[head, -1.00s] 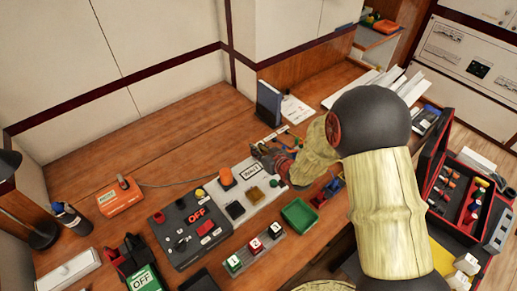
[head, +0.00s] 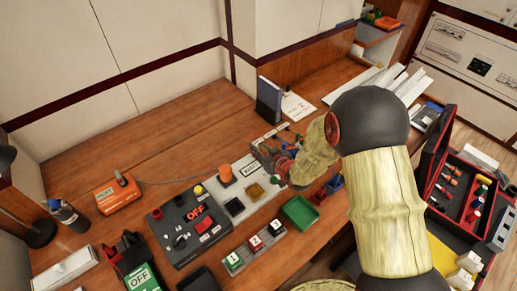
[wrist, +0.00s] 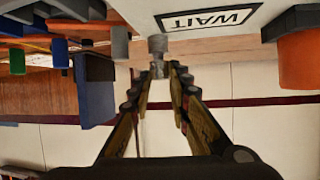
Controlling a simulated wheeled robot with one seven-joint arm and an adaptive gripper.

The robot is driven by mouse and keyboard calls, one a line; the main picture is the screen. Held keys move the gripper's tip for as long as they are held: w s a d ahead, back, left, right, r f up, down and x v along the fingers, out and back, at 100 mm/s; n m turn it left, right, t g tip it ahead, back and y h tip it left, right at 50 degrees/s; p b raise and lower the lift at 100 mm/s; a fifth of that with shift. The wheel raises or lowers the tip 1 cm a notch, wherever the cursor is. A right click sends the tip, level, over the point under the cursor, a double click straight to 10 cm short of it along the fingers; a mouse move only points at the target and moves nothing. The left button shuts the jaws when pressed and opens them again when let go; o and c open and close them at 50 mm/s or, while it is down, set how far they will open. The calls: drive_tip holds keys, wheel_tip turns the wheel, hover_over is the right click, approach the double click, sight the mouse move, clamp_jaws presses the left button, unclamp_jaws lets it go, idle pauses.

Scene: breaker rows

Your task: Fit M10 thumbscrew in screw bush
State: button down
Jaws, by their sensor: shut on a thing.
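My gripper (wrist: 158,76) points at the white station with the WAIT label (wrist: 208,19), seen upside down in the wrist view. Its fingers are closed on a small grey metal cylinder, which I take to be the thumbscrew (wrist: 158,44); its wider end sticks out past the fingertips, close to the station. Another grey cylinder (wrist: 120,43) stands beside it; I cannot tell whether it is the screw bush. In the head view my gripper (head: 270,157) is over the far end of the white station (head: 251,170). My arm hides part of that area, and the thumbscrew cannot be made out there.
An orange knob (head: 225,173) stands on the station, also large in the wrist view (wrist: 299,58). A blue upright binder (head: 269,100) is behind my gripper. A green tray (head: 299,212) and a black OFF panel (head: 188,225) lie nearer. A red toolbox (head: 462,190) is at right.

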drive_tip(key=shift+f, duration=0.25)
drive_tip(key=c, duration=1.6)
unclamp_jaws()
drive_tip(key=shift+s+r, duration=0.1)
drive_tip(key=v, duration=1.1)
drive_tip(key=shift+s+d+r, duration=0.15)
drive_tip(key=shift+s+d, duration=0.05)
drive_tip(key=shift+s, duration=0.1)
